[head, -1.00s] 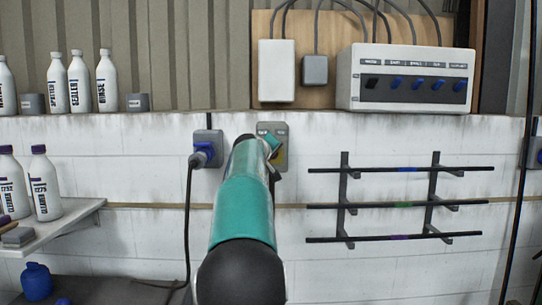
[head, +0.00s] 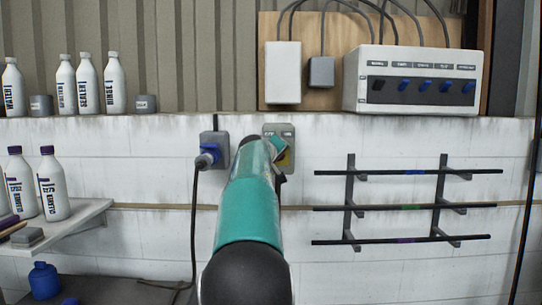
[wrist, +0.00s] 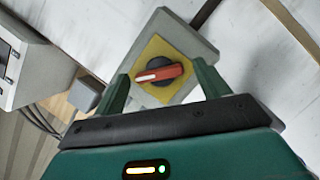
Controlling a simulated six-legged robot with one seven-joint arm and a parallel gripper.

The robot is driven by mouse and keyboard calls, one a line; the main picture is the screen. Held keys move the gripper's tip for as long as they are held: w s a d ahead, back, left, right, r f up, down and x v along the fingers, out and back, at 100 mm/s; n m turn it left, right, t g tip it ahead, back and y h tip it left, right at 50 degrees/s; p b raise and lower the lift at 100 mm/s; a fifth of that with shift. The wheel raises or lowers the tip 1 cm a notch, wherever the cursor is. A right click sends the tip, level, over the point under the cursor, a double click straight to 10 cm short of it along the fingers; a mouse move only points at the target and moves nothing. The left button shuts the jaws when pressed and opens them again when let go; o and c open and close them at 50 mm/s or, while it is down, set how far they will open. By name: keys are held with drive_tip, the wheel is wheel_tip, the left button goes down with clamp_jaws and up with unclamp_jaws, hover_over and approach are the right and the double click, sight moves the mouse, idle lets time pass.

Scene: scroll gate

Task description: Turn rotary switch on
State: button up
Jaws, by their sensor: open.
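The rotary switch (wrist: 160,72) has a red handle with a white tip on a black round base. It sits on a yellow plate on a grey wall box; in the wrist view its white tip points left. In the head view the grey switch box (head: 279,131) shows above my arm, with the knob mostly hidden behind it. My gripper (wrist: 160,85) is open, with one green finger on each side of the knob in the wrist view. I cannot tell whether either finger touches the handle.
A wall rack (head: 405,207) with dark rods is to the right. A panel of several switches (head: 420,82) is above right. Bottles stand on the left ledge and shelf (head: 62,226).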

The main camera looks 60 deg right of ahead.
drive_tip(key=v, duration=1.3)
drive_tip(key=w+a+f+n+t+y, duration=0.1)
drive_tip(key=w+a+f+y, duration=0.3)
drive_tip(key=a, duration=0.6)
drive_tip(key=a+f+n+t+y, duration=0.1)
drive_tip(key=a+f+t, duration=0.1)
drive_tip(key=a+f, duration=0.6)
drive_tip(key=w+a+f+t+y, duration=0.1)
drive_tip(key=w+a+f+y, duration=0.2)
drive_tip(key=a, duration=0.8)
drive_tip(key=s+a+f+n+y, duration=0.1)
drive_tip(key=s+a+f+y, duration=0.1)
drive_tip(key=a+f, duration=0.3)
drive_tip(key=s+a+f+n+y, duration=0.1)
drive_tip(key=s+a+f, duration=0.4)
drive_tip(key=a, duration=0.7)
drive_tip(key=s+a+f+n+g+y, duration=0.1)
drive_tip(key=s+a+f+y, duration=0.2)
drive_tip(key=a+f, duration=0.3)
drive_tip(key=s+a, duration=0.1)
drive_tip(key=a, duration=0.2)
drive_tip(key=shift+a+f+n+y, duration=0.2)
drive_tip(key=shift+f+n+y, duration=0.05)
drive_tip(key=shift+n+y, duration=0.15)
drive_tip(key=shift+s, duration=0.1)
